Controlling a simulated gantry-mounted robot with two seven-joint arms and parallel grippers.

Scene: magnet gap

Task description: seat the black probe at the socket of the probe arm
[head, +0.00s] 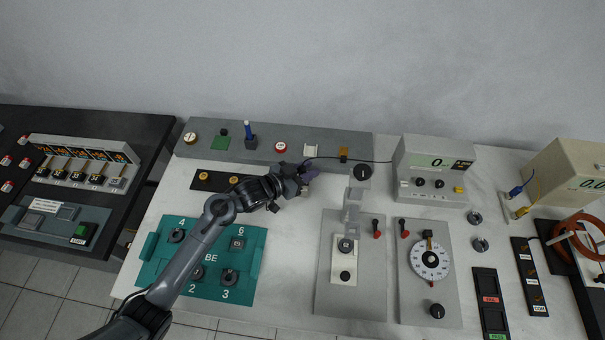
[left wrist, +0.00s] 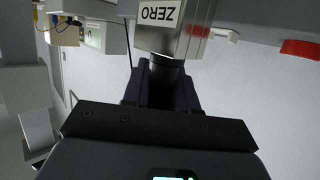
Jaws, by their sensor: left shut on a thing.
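My left gripper (head: 304,174) is at the back of the bench, just in front of the white block on the rear grey console. Its purple-dark fingers (left wrist: 165,88) are shut on the black probe (left wrist: 168,68), of which only a short dark part shows. The probe's far end meets the metal block labelled ZERO (left wrist: 172,28); whether it is inside or only against it is unclear. In the head view the fingers hide the probe. A light grey stepped arm (head: 354,198), apparently the probe arm, stands to the right of the gripper. Its socket cannot be made out.
A thin black cable runs from near the gripper to the meter (head: 435,172). A black knob (head: 362,172) sits by the grey arm. The rear console (head: 225,148) carries a blue-handled lever (head: 249,135) and a red button (head: 280,147). A green board (head: 160,262) lies front left.

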